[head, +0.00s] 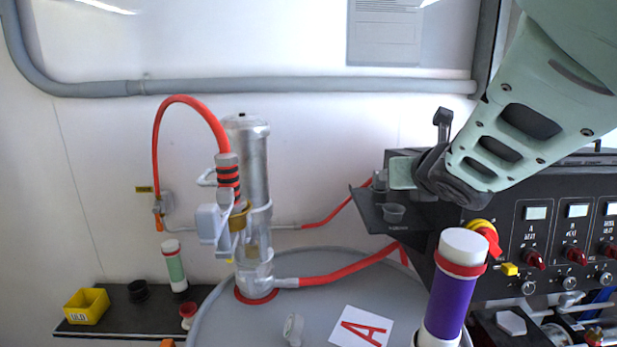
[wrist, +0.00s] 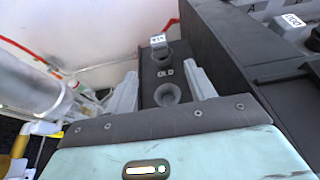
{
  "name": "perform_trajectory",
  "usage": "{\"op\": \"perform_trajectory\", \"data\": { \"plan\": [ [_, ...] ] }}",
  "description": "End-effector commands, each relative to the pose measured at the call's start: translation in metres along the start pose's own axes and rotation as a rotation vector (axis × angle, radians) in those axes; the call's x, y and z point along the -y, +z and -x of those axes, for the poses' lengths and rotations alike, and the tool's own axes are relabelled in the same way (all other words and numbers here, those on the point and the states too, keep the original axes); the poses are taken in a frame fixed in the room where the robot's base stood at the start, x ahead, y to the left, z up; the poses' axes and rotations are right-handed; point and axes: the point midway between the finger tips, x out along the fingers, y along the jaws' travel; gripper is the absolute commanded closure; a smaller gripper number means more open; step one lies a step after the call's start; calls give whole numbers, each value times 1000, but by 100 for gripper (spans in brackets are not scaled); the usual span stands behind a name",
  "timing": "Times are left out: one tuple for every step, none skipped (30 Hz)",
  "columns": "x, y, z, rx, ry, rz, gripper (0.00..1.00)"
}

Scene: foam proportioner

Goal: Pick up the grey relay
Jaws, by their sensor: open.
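A small grey block with a white label on top (wrist: 159,43), which looks like the grey relay, stands upright in a dark seat at the far end of a narrow black shelf (wrist: 150,95). In the head view a small grey piece (head: 380,181) shows at the same shelf, partly behind my wrist. My gripper (wrist: 163,86) is open above the shelf, one grey finger on each side. Nothing is between the fingers except, below, a round grey cup (wrist: 169,95). The block is beyond the fingertips, untouched. In the head view my fingers are hard to make out.
The black control panel (head: 555,235) rises right of the shelf. A purple cylinder with a white cap (head: 449,290) stands in front. A metal cylinder with red hoses (head: 250,170) is left. A yellow bin (head: 87,306) sits far left.

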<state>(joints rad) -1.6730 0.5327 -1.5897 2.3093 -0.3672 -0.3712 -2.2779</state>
Motion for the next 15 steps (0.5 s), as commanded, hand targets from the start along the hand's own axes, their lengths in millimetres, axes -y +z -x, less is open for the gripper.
{"op": "perform_trajectory", "data": {
  "plan": [
    [2,0,-7,1,-3,-3,45],
    [2,0,-11,1,-3,-4,45],
    [2,-1,-16,1,-3,-5,45],
    [2,0,-19,1,-3,-4,45],
    [2,0,-23,1,-3,-3,45],
    [2,0,-28,1,-3,-3,45],
    [2,0,-31,1,-4,-3,45],
    [2,0,-35,1,-3,-3,45],
    [2,0,-40,0,-3,-4,45],
    [3,0,-43,0,-4,-4,45],
    [2,0,-47,0,-4,-3,45],
    [2,1,-52,1,-4,-3,45],
    [2,0,-56,0,-5,-3,45],
    [2,0,-60,0,-5,-4,45],
    [2,0,-65,0,-4,-4,45]
  ]
}}
